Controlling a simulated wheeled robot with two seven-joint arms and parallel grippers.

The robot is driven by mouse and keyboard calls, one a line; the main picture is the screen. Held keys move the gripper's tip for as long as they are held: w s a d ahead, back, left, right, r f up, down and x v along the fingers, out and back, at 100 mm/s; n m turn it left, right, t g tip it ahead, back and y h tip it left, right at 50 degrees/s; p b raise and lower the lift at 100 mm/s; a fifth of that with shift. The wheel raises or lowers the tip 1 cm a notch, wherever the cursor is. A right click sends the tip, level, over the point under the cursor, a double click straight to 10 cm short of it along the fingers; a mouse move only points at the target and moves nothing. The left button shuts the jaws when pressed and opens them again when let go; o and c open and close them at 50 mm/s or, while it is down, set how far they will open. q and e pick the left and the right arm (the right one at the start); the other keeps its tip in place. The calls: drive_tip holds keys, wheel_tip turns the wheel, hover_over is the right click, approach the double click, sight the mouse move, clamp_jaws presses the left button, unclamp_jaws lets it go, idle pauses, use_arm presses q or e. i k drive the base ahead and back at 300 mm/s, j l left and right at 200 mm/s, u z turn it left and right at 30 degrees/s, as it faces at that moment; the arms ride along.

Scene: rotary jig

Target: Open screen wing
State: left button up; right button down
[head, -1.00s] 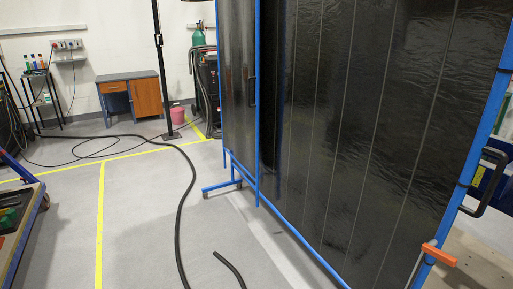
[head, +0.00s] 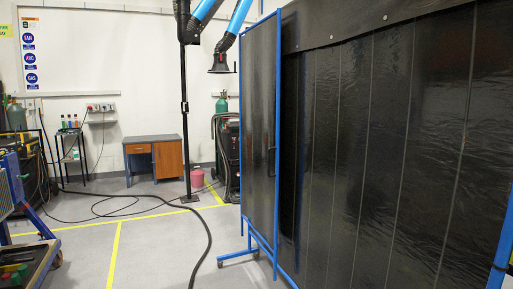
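The welding screen stands on the right in the head view, with a large dark strip-curtain panel (head: 385,160) in a blue frame. Its narrower screen wing (head: 262,130) is a dark panel in its own blue frame, at the left end of the large panel and at an angle to it. A small dark handle (head: 271,160) shows near the wing's right frame post. The wing's foot has castors on the floor. Neither of my grippers shows in this view.
A black hose (head: 208,235) lies across the floor left of the screen. A desk (head: 154,158), a pink bucket (head: 197,178) and a black post (head: 185,130) stand behind. A cart (head: 30,265) is at lower left. The grey floor between is mostly open.

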sight(260, 59)
drive_tip(key=i+j+z, duration=0.25)
drive_tip(key=i+j, duration=1.15)
drive_tip(key=i, duration=0.1)
